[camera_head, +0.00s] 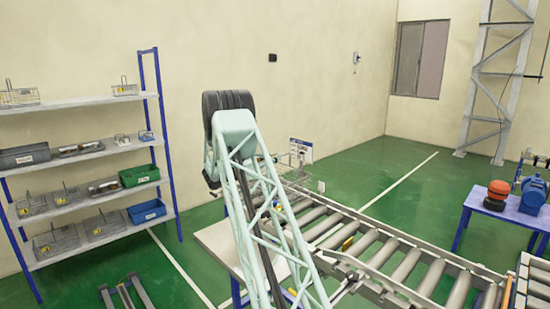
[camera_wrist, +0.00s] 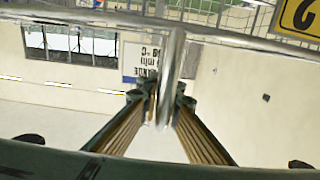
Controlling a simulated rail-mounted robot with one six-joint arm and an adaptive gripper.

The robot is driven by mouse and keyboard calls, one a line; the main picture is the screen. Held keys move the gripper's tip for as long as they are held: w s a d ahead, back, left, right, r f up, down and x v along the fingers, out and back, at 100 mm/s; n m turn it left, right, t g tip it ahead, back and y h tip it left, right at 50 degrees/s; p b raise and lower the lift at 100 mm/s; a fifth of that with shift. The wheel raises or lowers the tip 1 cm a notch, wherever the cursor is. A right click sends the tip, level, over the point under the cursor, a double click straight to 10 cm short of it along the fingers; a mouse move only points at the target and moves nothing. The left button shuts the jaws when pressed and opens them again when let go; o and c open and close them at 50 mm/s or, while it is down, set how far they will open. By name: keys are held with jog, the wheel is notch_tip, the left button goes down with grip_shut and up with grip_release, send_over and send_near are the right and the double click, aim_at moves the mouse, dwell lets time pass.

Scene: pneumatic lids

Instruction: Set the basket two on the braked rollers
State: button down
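Basket two shows close up in the wrist view as shiny wire bars, with a yellow tag (camera_wrist: 300,18) bearing an upside-down 2 at the top right. Its thick metal handle bar (camera_wrist: 172,55) runs down between the fingers of my gripper (camera_wrist: 162,100), which are closed together around it. In the head view a wire basket (camera_head: 292,162) shows just right of my arm, near the far end of the roller conveyor (camera_head: 375,245). My arm hides the gripper there. I cannot tell whether the basket touches the rollers.
A white sign (camera_head: 301,150) stands by the conveyor's far end. A shelf rack (camera_head: 75,103) with baskets and bins is at the left. A blue table (camera_head: 510,209) with a red-and-black item and a blue machine is at the right. A pale table (camera_head: 220,245) lies partly behind my arm.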

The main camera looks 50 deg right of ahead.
jog(key=shift+f+b, duration=0.3)
jog(key=shift+f, duration=0.95)
dwell(0.4)
jog(key=c, duration=2.8)
grip_release()
jog(key=shift+f, duration=0.1)
jog(key=shift+a, duration=0.15)
jog(key=shift+w+a, duration=0.4)
jog(key=shift+a, duration=1.5)
jog(key=shift+w+a, duration=0.35)
jog(key=shift+a, duration=1.6)
jog(key=shift+w+a, duration=0.4)
jog(key=shift+a, duration=1.5)
